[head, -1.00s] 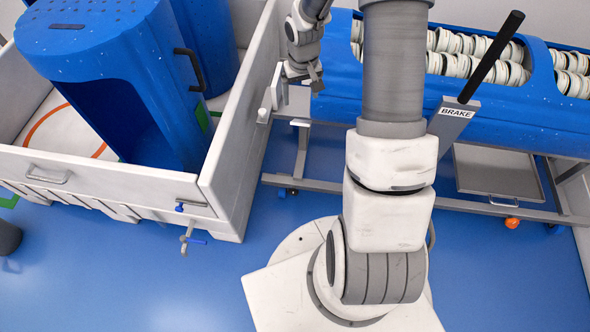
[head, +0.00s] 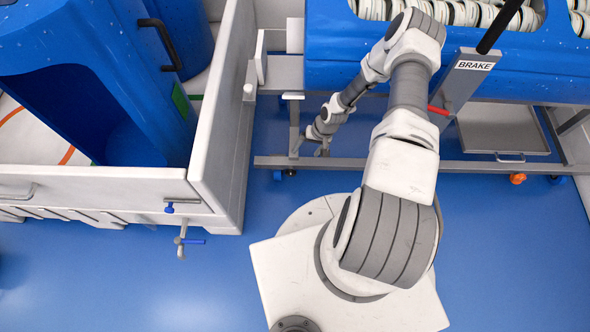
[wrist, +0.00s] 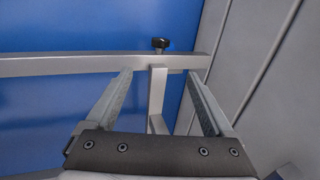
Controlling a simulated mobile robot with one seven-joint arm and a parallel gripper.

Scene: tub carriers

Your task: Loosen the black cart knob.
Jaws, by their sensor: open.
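The black knob (wrist: 160,43) shows in the wrist view, standing on top of a grey metal rail (wrist: 80,63) where an upright post meets it. My gripper (wrist: 158,75) is open and empty. In the wrist view its two fingers stand left and right of the post, with the knob beyond the fingertips and near the middle between them. I see no contact with the knob. In the head view my gripper (head: 322,151) hangs low by the left end of the cart frame (head: 380,164). I cannot make out the black knob in the head view.
The blue cart body (head: 330,45) holds rows of striped rolls. A BRAKE plate (head: 468,75) with a black lever (head: 500,25) stands right of my arm. A white bin (head: 110,185) with blue tubs is at left. Blue floor lies open in front.

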